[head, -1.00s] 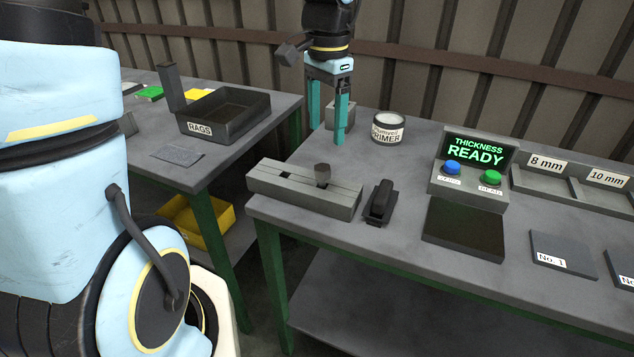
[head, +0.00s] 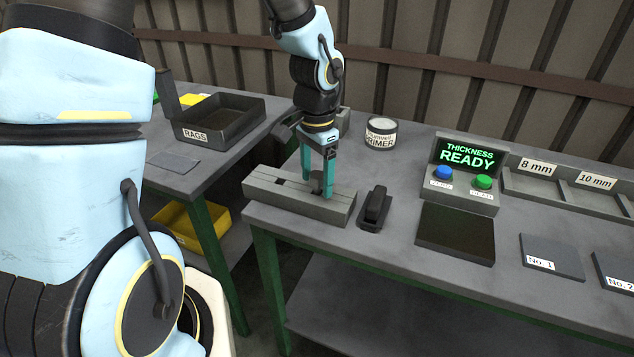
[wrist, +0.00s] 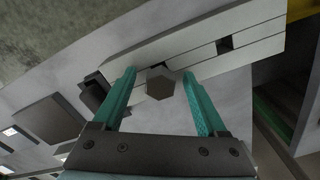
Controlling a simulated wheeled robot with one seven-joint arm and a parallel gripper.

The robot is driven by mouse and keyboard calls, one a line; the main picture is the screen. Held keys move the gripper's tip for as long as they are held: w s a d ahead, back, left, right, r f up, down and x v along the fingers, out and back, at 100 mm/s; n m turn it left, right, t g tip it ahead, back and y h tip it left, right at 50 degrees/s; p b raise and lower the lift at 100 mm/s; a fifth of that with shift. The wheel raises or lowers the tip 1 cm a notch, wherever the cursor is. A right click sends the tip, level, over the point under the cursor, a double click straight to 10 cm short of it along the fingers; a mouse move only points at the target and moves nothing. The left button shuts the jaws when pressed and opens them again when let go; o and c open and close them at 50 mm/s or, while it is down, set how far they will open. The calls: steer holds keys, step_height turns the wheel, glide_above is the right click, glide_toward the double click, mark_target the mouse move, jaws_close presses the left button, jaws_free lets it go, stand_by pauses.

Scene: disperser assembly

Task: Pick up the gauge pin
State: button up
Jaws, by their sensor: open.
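The gauge pin (head: 317,184) stands in the right slot of a long grey slotted block (head: 268,188) near the table's left end. In the wrist view its dark hexagonal head (wrist: 160,87) shows between my fingers, and the block (wrist: 195,48) lies beyond. My gripper (head: 317,190) points down over the block with its teal fingers either side of the pin. It is open, and in the wrist view gaps show between the pin head and both fingers (wrist: 160,74). The pin's lower part is hidden in the block.
A black clamp-like tool (head: 375,208) stands close right of the block. Further right are a dark pad (head: 456,234), a console (head: 467,176) reading "THICKNESS READY" and numbered plates (head: 551,258). A primer tin (head: 381,132) stands behind. A rags box (head: 235,125) is on the left table.

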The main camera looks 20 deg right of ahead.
steer(key=shift+c, duration=0.2)
jaws_close()
stand_by(0.4)
